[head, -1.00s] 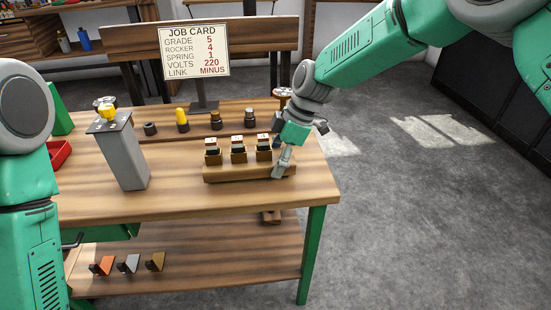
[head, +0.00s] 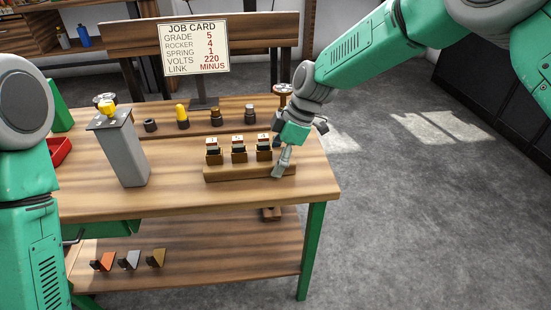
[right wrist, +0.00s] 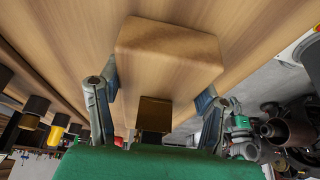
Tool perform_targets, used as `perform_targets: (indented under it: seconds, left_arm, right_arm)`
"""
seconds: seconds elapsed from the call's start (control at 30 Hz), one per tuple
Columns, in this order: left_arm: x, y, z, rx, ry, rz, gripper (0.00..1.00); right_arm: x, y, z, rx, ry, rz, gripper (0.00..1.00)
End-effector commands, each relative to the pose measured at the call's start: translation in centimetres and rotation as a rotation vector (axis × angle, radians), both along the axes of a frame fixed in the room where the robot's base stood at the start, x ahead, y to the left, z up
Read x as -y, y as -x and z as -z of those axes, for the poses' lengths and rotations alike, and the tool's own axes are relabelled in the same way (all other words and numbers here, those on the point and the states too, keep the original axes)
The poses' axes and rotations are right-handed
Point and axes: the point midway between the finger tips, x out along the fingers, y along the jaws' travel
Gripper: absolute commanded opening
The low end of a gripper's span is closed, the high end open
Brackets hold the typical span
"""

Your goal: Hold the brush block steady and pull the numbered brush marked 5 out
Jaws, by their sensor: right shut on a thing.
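The brush block (head: 233,174) is a long wooden block near the table's front edge. Three brushes stand on it in brass-brown holders: left (head: 213,150), middle (head: 239,149) and right (head: 264,147). Their pale tops carry marks too small to read, so I cannot tell which is 5. My right gripper (head: 282,163) is shut on the block's right end. In the right wrist view, the gripper's fingers (right wrist: 158,92) lie on either side of the block's end (right wrist: 168,55), with one brass holder (right wrist: 154,113) between them. My left arm shows at the left; its gripper is out of view.
A grey post (head: 124,155) with a yellow knob stands left of the block. Several small parts, including a yellow-topped one (head: 182,120), line the table's back. The job card (head: 194,48) reads grade 5. Three wedges, one orange (head: 103,261), lie on the lower shelf.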

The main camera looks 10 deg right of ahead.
Motion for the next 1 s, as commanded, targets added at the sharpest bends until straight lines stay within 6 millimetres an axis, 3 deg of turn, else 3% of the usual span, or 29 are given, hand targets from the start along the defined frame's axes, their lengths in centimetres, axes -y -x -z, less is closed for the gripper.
perform_targets:
  seconds: [1.0]
  left_arm:
    - [0.0,0.0,-0.51,0.0,0.0,0.0,0.0]
  right_arm:
    - [-0.01,-0.08,0.15,0.002,-0.001,0.0,0.13]
